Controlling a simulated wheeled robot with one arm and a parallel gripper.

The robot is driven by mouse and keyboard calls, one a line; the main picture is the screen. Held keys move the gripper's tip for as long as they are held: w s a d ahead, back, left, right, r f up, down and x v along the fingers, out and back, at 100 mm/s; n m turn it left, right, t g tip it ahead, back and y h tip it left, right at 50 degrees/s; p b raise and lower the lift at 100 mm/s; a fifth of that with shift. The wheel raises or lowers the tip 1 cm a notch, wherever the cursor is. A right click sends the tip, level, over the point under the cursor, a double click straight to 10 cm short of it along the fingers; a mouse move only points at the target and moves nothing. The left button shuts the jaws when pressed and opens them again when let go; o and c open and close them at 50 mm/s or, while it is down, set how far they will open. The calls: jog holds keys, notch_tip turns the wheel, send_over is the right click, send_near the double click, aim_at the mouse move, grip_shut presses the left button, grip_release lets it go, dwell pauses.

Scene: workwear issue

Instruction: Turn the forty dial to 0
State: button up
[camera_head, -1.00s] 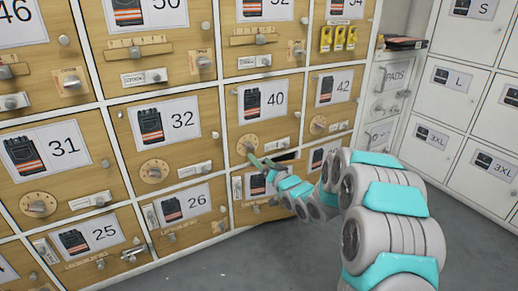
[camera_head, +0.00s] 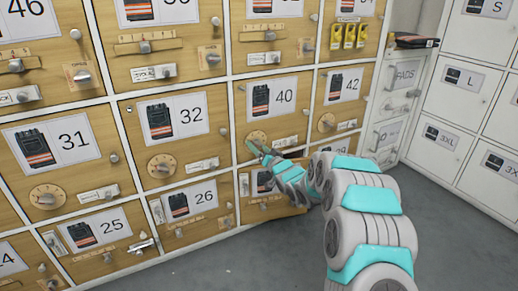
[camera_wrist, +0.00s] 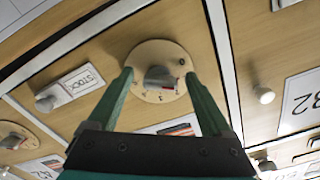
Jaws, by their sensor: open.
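The forty dial (camera_head: 256,136) is a round tan disc below the "40" label on its wooden locker door. In the wrist view its disc (camera_wrist: 150,52) has small numerals around the rim and a grey knob (camera_wrist: 160,76) with a red mark at the centre. I cannot tell which numeral the knob points to. My gripper (camera_wrist: 157,75) is open, with one green finger on each side of the knob. The fingers look apart from the knob. In the head view my gripper (camera_head: 257,148) is at the lower part of the dial and covers some of it.
A door below locker 40 (camera_head: 283,211) stands ajar beneath my arm. Similar dials sit on lockers 32 (camera_head: 161,166), 42 (camera_head: 326,122) and 31 (camera_head: 47,197). White lockers (camera_head: 470,110) stand at right. The grey floor (camera_head: 250,262) in front is clear.

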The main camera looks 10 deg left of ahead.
grip_shut()
dwell(0.6)
jog(key=shift+n, duration=0.3)
jog(key=shift+w+d+n+b, duration=0.1)
jog(key=shift+n+b, duration=0.5)
jog(key=shift+n, duration=1.2)
jog(key=shift+w+d+n+b, duration=0.1)
jog(key=shift+n+b, duration=0.5)
jog(key=shift+n, duration=1.2)
